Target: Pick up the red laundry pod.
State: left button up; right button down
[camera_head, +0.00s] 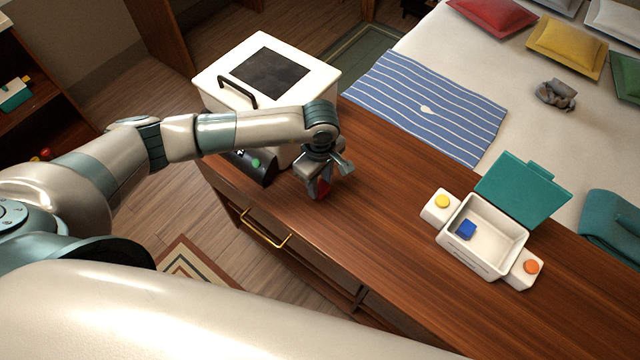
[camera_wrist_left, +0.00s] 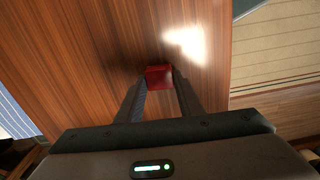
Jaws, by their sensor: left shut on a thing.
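The red laundry pod (camera_wrist_left: 158,77) sits between the fingertips of my left gripper (camera_wrist_left: 160,88) in the left wrist view. In the head view the red pod (camera_head: 323,188) shows partly behind the fingers of my left gripper (camera_head: 320,186), low over the wooden counter. The left gripper is shut on the pod. I cannot tell whether the pod still touches the counter. My right gripper is not in view.
A white appliance (camera_head: 312,72) with a black handle stands behind the arm. A bed (camera_head: 450,60) lies beyond.

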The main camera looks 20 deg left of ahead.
aim_at(320, 185)
pick_arm(q)
jog(key=shift+w+r+b, duration=0.1)
jog(key=shift+r+b, duration=0.2)
jog(key=shift+r, duration=0.05)
notch_tip(320, 185, up, 2)
jog(key=shift+r+b, duration=0.2)
jog(key=shift+b, duration=0.65)
jog(key=s+d+r+b, duration=0.1)
jog(key=d+r+b, duration=0.1)
jog(key=d, duration=0.3)
jog(key=s+d+r+b, duration=0.2)
jog(key=d+r, duration=0.3)
jog(key=d, duration=0.1)
jog(key=shift+s+r+b, duration=0.15)
jog(key=shift+s+b, duration=0.1)
jog(key=shift+b, duration=0.1)
